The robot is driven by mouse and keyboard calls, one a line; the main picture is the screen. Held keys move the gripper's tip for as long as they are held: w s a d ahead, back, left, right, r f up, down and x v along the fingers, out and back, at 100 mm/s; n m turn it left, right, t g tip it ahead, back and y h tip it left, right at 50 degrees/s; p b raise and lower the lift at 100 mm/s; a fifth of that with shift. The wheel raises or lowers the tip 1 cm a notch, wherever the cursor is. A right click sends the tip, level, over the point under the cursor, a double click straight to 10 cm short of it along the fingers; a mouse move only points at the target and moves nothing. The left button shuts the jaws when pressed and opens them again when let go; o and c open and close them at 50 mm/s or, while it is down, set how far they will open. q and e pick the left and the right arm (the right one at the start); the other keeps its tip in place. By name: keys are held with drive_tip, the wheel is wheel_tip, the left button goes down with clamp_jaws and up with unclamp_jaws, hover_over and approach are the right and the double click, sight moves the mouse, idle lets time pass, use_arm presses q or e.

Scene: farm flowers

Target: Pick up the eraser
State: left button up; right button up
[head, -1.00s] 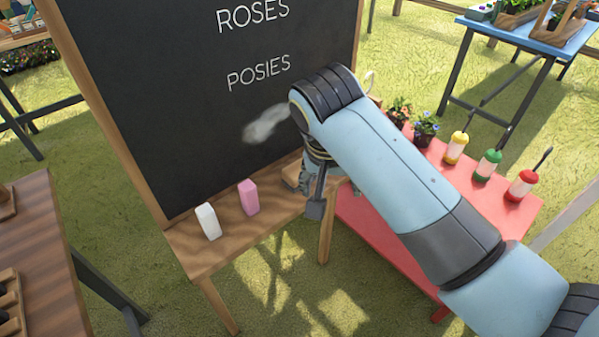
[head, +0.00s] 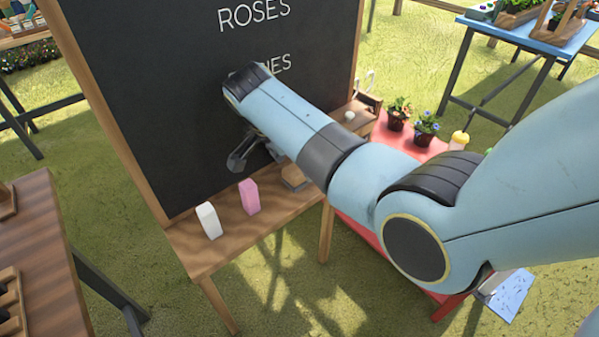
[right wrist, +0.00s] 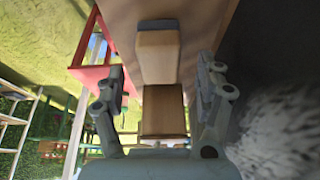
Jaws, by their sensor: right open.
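The eraser (head: 293,178), a small block with a wooden back and a greyish part, lies on the wooden ledge (head: 195,250) of the blackboard (head: 150,90), right of the pink and white blocks. My right gripper (head: 255,152) is close to the board, above the ledge and a little left of the eraser; my forearm hides part of it. In the right wrist view, my right gripper (right wrist: 163,72) is open and empty. The eraser (right wrist: 157,58) shows between its two fingers, apart from both. My left gripper is not in view.
A pink block (head: 249,197) and a white block (head: 208,220) stand on the ledge. A small white ball (head: 349,116) is at its far end. A red table (head: 385,138) with potted flowers (head: 425,128) stands to the right. A chalk smear (right wrist: 280,130) marks the board.

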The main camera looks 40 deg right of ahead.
drive_tip(key=x, duration=0.3)
drive_tip(key=shift+d+f, duration=0.1)
drive_tip(key=shift+d, duration=0.05)
drive_tip(key=c, duration=1.3)
